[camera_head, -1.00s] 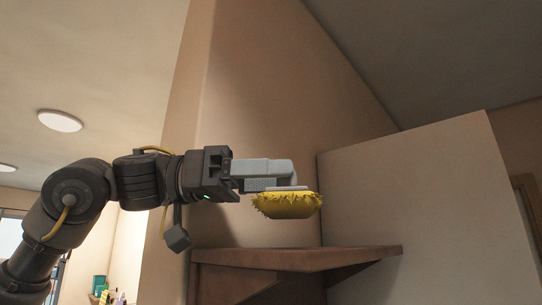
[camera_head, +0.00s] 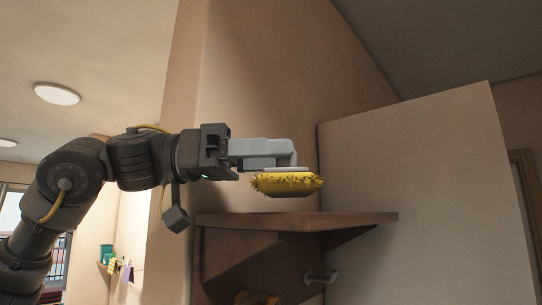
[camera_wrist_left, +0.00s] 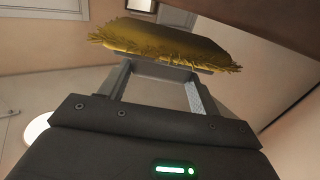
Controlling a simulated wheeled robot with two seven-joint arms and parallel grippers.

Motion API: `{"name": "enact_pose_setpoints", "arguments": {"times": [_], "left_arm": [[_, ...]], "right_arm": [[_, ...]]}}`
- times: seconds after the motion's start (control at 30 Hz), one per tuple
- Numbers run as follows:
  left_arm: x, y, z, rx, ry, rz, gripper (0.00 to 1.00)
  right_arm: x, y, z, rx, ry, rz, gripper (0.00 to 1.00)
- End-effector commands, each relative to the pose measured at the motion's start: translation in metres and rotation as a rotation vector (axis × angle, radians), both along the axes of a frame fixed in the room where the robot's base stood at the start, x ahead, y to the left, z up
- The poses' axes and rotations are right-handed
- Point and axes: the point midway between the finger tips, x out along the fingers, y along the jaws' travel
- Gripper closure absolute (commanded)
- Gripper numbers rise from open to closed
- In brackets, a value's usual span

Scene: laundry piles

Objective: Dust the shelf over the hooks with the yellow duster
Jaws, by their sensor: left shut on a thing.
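The yellow duster (camera_head: 287,186) has a fringed yellow pad under a light grey back. My left gripper (camera_head: 285,157) is shut on it and holds it level, just above the brown wooden shelf (camera_head: 300,222). A small gap seems to show between the pad and the shelf top. The duster also shows beyond the fingers in the left wrist view (camera_wrist_left: 165,43). Below the shelf, a metal hook (camera_head: 321,277) is on the wall. The top surface of the shelf is mostly hidden from this low angle. My right gripper is not in view.
A beige wall stands behind the shelf, and a pale panel (camera_head: 430,200) rises close at its right. Small items (camera_head: 117,265) sit on a far ledge at the lower left. The space above the duster is clear.

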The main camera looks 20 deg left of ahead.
Motion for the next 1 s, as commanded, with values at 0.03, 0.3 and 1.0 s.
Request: {"name": "enact_pose_setpoints", "arguments": {"times": [0.03,0.3,1.0], "left_arm": [[0.0,0.0,-0.001,0.0,0.0,0.0,0.6],[0.0,0.0,-0.006,0.0,0.0,0.0,0.6],[0.0,0.0,-0.02,-0.001,0.0,0.0,0.6]], "right_arm": [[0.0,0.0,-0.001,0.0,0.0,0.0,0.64],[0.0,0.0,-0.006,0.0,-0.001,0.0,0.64],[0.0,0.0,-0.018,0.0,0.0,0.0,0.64]]}}
